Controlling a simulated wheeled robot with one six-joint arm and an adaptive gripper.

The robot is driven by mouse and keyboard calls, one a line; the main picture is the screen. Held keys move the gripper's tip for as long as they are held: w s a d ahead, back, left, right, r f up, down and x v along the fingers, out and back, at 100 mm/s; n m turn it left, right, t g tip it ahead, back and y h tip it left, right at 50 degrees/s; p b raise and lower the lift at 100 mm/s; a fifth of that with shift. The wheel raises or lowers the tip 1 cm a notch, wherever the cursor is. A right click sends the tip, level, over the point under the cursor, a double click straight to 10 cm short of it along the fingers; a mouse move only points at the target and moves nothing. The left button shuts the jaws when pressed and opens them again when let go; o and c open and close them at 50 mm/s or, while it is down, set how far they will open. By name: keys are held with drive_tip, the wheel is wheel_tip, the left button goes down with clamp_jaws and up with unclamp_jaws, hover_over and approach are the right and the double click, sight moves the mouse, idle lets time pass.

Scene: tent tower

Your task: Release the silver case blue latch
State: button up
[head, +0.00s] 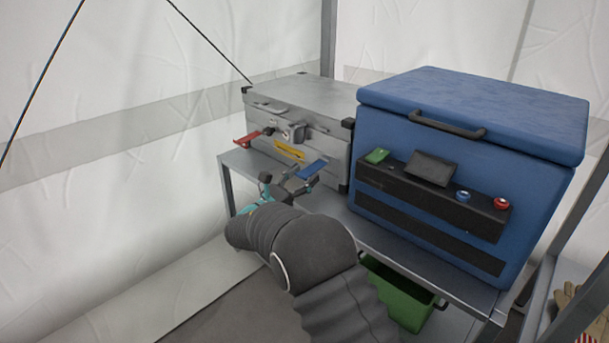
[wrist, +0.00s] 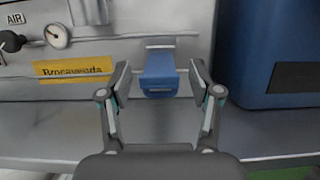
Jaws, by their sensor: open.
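The silver case (head: 310,100) stands on a grey metal table against the tent wall. Its blue latch (head: 311,169) sticks out from the lower right of its front face. In the wrist view the blue latch (wrist: 158,74) lies between and just beyond my open fingertips. My gripper (wrist: 160,82) is open and empty, with one finger on each side of the latch. In the head view my gripper (head: 288,185) is in front of the case, partly hidden by my arm. A red latch (head: 247,138) sticks out at the left of the case.
A blue cooler box (head: 460,120) with a black front strip stands close to the right of the case. A yellow label (wrist: 72,68) and a gauge (wrist: 57,36) are on the case front. A green bin (head: 400,295) is below the table (head: 470,293).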

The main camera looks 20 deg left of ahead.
drive_tip(key=v, duration=1.1)
drive_tip(key=shift+s, duration=0.1)
